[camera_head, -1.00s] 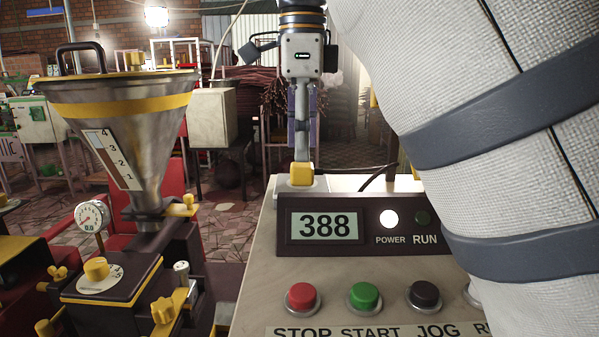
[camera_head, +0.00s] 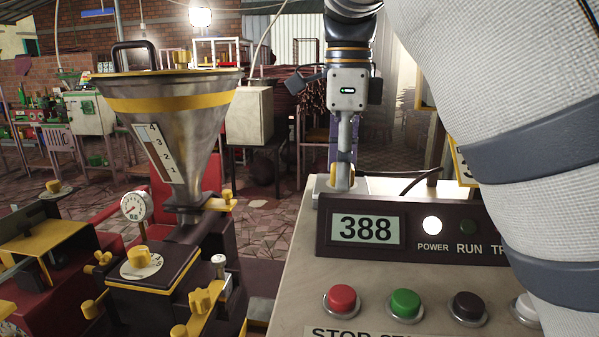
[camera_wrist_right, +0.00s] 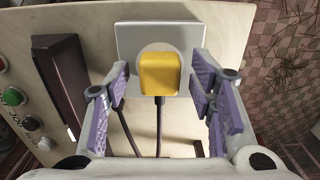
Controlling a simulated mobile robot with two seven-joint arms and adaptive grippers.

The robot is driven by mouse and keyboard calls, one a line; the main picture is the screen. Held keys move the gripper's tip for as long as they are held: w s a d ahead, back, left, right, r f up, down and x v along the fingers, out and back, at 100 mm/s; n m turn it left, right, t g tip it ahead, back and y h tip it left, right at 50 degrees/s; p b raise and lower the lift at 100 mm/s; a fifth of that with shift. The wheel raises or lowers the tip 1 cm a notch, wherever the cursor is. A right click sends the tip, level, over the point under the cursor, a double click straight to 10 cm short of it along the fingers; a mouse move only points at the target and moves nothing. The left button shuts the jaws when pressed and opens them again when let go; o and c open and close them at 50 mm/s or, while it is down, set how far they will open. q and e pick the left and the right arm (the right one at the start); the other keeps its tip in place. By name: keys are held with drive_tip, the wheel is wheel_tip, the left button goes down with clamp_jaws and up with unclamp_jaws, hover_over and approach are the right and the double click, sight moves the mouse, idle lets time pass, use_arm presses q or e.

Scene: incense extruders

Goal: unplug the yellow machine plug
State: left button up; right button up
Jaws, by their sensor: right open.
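The yellow plug (camera_wrist_right: 159,74) sits in a white socket plate (camera_wrist_right: 190,98) on the control box, its dark cord running toward the bottom of the right wrist view. My right gripper (camera_wrist_right: 165,88) is open, with purple-padded fingers on either side of the plug and gaps showing to both sides. In the head view my right gripper (camera_head: 343,178) reaches down at the box's back edge, and its finger hides most of the plug there. My left gripper is not in view.
The control box has a display (camera_head: 366,229) reading 388, a lit POWER lamp, and red (camera_head: 342,298), green (camera_head: 405,302) and dark buttons. A machine with a metal hopper (camera_head: 175,120) stands to the left. A dark cable (camera_head: 425,180) curves right of the gripper.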

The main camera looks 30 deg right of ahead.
idle(0.4)
clamp_jaws()
drive_tip(key=shift+r, duration=3)
